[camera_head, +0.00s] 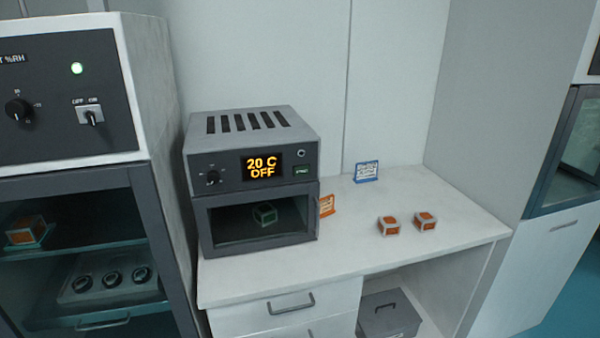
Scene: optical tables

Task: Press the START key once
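A small grey oven (253,180) stands on the white bench, with vent slots on its top. Its display (262,166) reads "20 C OFF" in orange. A small green key (302,170) sits right of the display, under a small round button or lamp (301,154); its lettering is too small to read, so I cannot tell for sure that it is START. A dial (212,177) is left of the display. The oven's glass door is shut, and a small framed cube (265,213) shows inside. Neither of my grippers is in view.
Two orange-and-white cubes (389,226) (425,221) lie on the bench (350,256), with a blue-framed sign (366,171) behind and an orange sign (327,205) beside the oven. A taller cabinet (130,90) stands close at left. The bench front is clear.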

